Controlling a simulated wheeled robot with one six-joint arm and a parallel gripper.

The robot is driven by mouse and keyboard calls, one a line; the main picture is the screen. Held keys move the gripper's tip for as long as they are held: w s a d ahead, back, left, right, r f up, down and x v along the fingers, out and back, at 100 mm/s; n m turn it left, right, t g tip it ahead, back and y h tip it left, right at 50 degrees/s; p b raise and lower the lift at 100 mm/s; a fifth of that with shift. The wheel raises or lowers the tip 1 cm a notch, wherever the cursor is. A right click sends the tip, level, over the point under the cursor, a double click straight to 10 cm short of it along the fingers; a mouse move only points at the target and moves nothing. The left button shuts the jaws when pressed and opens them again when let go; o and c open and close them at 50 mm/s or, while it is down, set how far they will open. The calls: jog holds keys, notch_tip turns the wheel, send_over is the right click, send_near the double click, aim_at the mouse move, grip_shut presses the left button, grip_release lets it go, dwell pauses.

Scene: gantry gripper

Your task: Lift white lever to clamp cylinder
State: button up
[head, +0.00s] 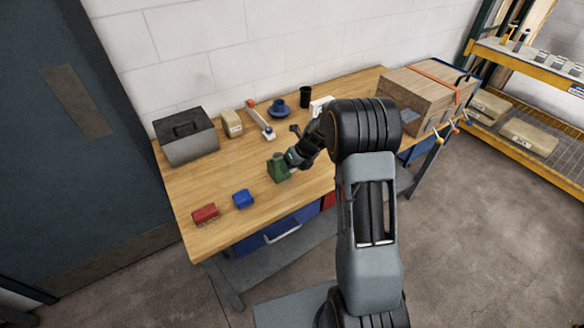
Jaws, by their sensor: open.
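My gripper (291,160) is at the end of my black arm, over the middle of the wooden workbench (225,180). It is open, and its fingertips are small and partly hidden. A green block-like fixture (279,170) stands on the bench at the gripper tip; I cannot tell whether they touch. A pale bar with a red end (260,119) lies behind it to the left. A white object (320,104) shows partly behind my arm. I cannot tell which of these is the white lever, and no clamped cylinder can be made out.
A red block (205,214) and a blue block (243,198) lie at the front left. A grey toolbox (186,136), a tan box (231,123), a blue round piece (279,109) and a black cup (305,96) stand behind. A wooden crate (418,94) is at right.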

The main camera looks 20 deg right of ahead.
jog(key=b+v, duration=0.1)
jog(key=v, duration=1.2)
jog(key=shift+b, duration=0.4)
jog(key=shift+s, duration=0.1)
jog(key=s+a+r+n+h, duration=0.1)
jog(key=s+a+n, duration=0.1)
jog(key=s+n, duration=0.5)
jog(key=s+a+r+n+t+h+b, duration=0.1)
jog(key=s+a+n, duration=0.1)
jog(key=s+n, duration=0.6)
jog(key=s+a+r+n+t+h+b, duration=0.1)
jog(key=s+n, duration=0.7)
jog(key=n, duration=0.9)
jog(key=shift+a+r+n+h, duration=0.25)
jog(key=shift+a+n+h, duration=0.2)
jog(key=shift+a, duration=0.45)
